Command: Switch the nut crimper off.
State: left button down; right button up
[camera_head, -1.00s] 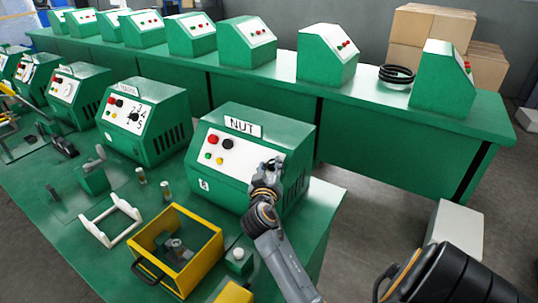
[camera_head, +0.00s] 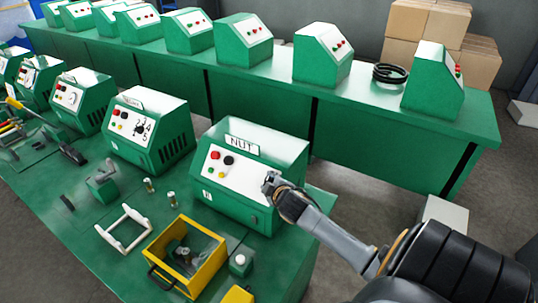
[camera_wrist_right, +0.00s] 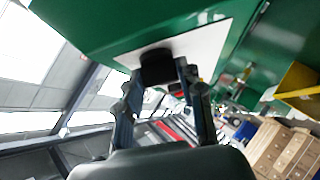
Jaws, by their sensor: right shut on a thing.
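The nut crimper (camera_head: 250,178) is a green box with a "NUT" label (camera_head: 242,144) on its upper front edge. Its white sloped panel carries a red button (camera_head: 215,155), a black button (camera_head: 229,160), and small green and yellow ones at the lower left. My right gripper (camera_head: 269,183) is at the right end of this panel and hides what is there in the head view. In the right wrist view, its fingers (camera_wrist_right: 157,82) are shut on a black knob (camera_wrist_right: 157,62) on the white panel. The knob's setting cannot be read. My left gripper is out of view.
A similar crimper with a numbered dial (camera_head: 150,130) stands left of the nut crimper. A yellow bin (camera_head: 206,272), a white frame (camera_head: 124,228) and small parts lie in front on the green bench. More crimpers line the back bench (camera_head: 400,110).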

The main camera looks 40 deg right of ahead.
jog(key=shift+r+n+y, duration=0.1)
jog(key=shift+n+y, duration=0.2)
jog(key=shift+n, duration=0.2)
jog(key=o, duration=1.2)
jog(key=shift+w, duration=0.1)
jog(key=shift+c, duration=0.2)
jog(key=v, duration=1.2)
jog(key=shift+w, duration=0.1)
